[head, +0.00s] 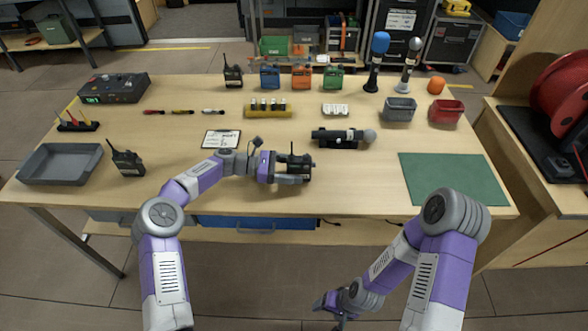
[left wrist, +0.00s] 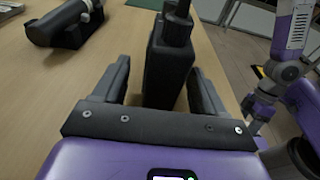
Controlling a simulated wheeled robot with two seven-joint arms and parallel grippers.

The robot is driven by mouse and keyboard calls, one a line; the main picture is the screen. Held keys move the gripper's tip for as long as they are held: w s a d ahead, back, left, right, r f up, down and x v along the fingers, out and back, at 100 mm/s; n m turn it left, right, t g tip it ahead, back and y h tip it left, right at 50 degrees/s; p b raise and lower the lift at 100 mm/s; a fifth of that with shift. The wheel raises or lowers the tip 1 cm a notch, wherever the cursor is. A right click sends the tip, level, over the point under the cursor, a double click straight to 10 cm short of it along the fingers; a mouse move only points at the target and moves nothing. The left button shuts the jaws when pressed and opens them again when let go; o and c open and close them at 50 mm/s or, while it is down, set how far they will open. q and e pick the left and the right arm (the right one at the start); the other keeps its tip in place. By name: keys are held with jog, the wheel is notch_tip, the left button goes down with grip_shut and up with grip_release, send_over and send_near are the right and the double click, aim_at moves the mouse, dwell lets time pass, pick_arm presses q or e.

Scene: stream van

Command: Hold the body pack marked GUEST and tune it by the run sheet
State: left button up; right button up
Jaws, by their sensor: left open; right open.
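A black body pack (head: 297,160) with a short antenna stands near the table's front middle. In the left wrist view the same pack (left wrist: 168,65) is upright between the fingers of my left gripper (head: 293,174). The fingers are open, with a gap visible on each side. Its label is not readable, so I cannot tell whether it says GUEST. Two similar black packs stand at the left front (head: 127,160) and the back (head: 233,76). A white sheet with print (head: 221,139) lies left of my left gripper. My right gripper (head: 330,304) is empty, low in front of the table.
A black microphone (head: 338,137) lies in a holder just behind the held spot. A grey tray (head: 60,164) is at left, a green mat (head: 452,178) at right. Small grey (head: 400,110) and red (head: 446,112) bins stand behind the mat. The front middle-right is clear.

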pick_arm(q)
jog(key=a, duration=0.4)
jog(key=a+r, duration=0.1)
jog(key=a, duration=0.2)
jog(key=a+r, duration=0.1)
jog(key=a, duration=0.3)
jog(key=shift+s+a, duration=0.1)
jog(key=shift+a, duration=0.2)
